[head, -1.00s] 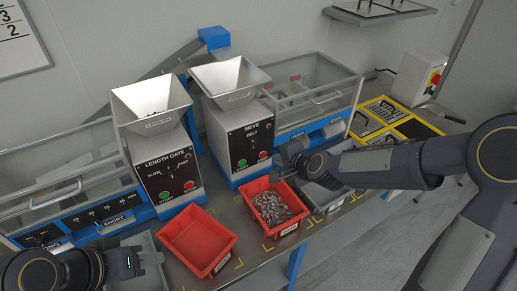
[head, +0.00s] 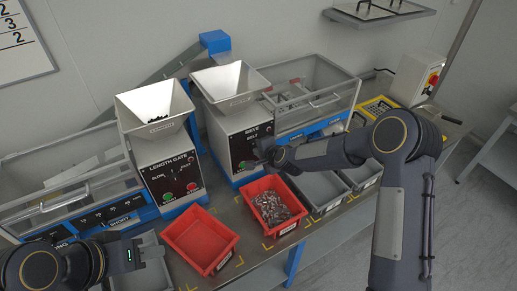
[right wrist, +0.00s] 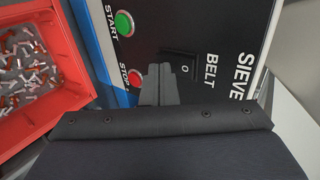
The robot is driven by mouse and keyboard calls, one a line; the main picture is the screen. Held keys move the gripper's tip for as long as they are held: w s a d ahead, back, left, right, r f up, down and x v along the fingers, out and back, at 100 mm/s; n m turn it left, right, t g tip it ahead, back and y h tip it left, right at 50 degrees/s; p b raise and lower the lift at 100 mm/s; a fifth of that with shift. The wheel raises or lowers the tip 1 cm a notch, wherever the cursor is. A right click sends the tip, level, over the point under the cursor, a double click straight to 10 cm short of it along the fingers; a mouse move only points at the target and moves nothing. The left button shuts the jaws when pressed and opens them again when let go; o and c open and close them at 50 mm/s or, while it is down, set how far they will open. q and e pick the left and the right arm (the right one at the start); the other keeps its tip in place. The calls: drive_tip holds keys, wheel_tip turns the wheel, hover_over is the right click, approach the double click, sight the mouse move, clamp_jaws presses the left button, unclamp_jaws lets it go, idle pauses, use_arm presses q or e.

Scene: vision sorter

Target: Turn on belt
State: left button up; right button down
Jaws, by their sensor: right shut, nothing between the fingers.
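The sieve machine (head: 220,130) stands at centre in the head view, with a black front panel. In the right wrist view the panel shows a green START button (right wrist: 123,23), a red STOP button (right wrist: 134,77) and a black belt switch (right wrist: 181,67) marked 0, beside the word BELT. My right gripper (right wrist: 159,76) is shut and empty in front of the panel, its tips between the STOP button and the switch; contact cannot be told. In the head view my right gripper (head: 264,154) covers part of the panel. My left gripper (head: 155,250) is low at the left, its jaw gap unclear.
A red bin (head: 249,190) of mixed small parts sits before the sieve machine. An empty red bin (head: 201,239) is left of it. Grey bins (head: 325,190) stand to the right. The length gate machine (head: 165,165) stands to the left.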

drive_tip(key=shift+w, duration=0.1)
drive_tip(key=shift+w+a+b, duration=0.1)
drive_tip(key=shift+b, duration=0.8)
drive_tip(key=shift+r+p, duration=0.35)
drive_tip(key=shift+r, duration=0.45)
drive_tip(key=shift+f, duration=0.1)
